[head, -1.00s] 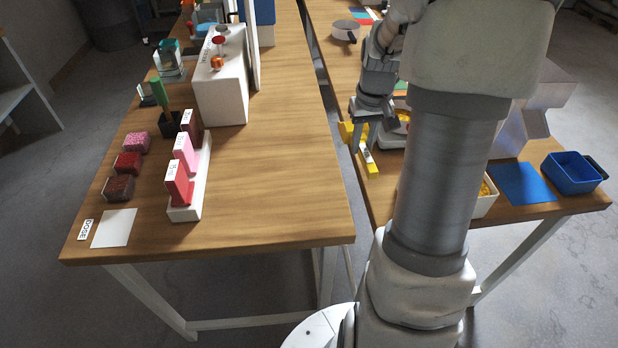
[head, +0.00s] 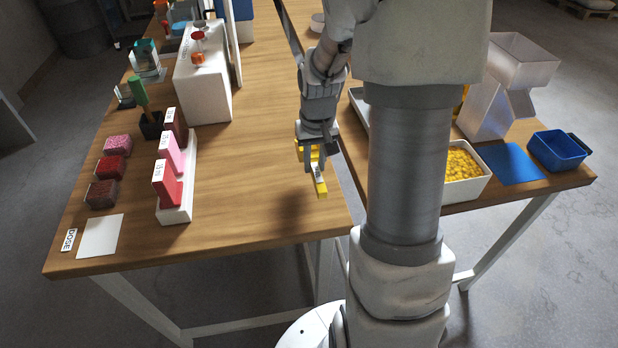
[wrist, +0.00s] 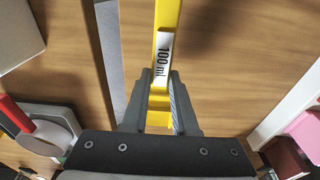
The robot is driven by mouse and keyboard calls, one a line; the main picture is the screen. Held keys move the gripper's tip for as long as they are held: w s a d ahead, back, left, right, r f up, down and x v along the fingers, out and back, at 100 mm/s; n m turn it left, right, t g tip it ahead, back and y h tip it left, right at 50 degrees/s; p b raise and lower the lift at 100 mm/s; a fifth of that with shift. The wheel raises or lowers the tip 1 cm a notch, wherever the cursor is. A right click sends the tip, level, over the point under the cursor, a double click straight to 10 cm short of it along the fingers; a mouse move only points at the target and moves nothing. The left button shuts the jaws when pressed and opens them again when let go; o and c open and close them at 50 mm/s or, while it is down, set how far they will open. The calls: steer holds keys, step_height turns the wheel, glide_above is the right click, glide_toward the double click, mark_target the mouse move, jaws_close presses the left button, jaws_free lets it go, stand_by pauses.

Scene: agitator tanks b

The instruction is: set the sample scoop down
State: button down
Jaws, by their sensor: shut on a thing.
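My gripper (head: 315,166) is shut on the yellow sample scoop (head: 321,188) and holds it over the right edge of the left table (head: 250,160). In the wrist view the scoop's yellow handle (wrist: 167,15), with a "100 ml" label, runs between the two grey fingers. The handle end in the head view points toward the front of the table. The scoop appears raised, with a dark shadow on the wood to its left. The scoop's bowl is not clearly seen in either view.
A white rack (head: 178,207) with pink and red blocks stands left of the bare middle of the table. A white pad (head: 100,236) lies at the front left. A tub of yellow pieces (head: 465,163), a blue mat (head: 510,164) and a blue bin (head: 558,150) are on the right table.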

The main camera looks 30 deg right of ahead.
steer(key=shift+w+a+f, duration=0.2)
steer(key=shift+a+f, duration=0.2)
steer(key=shift+a, duration=0.2)
steer(key=shift+f+b, duration=0.35)
steer(key=shift+f, duration=1.6)
steer(key=shift+f, duration=0.2)
steer(key=c, duration=0.7)
jaws_free()
steer(key=shift+r, duration=0.1)
steer(key=shift+s+a+r+p, duration=0.1)
steer(key=shift+s+r+p, duration=0.2)
steer(key=shift+r, duration=1.75)
steer(key=shift+s+a+r+p, duration=0.15)
steer(key=shift+r+p, duration=0.2)
steer(key=shift+r, duration=1.65)
steer(key=shift+s+d+r+p, duration=0.1)
steer(key=shift+s+r+p, duration=0.2)
steer(key=shift+r, duration=1.75)
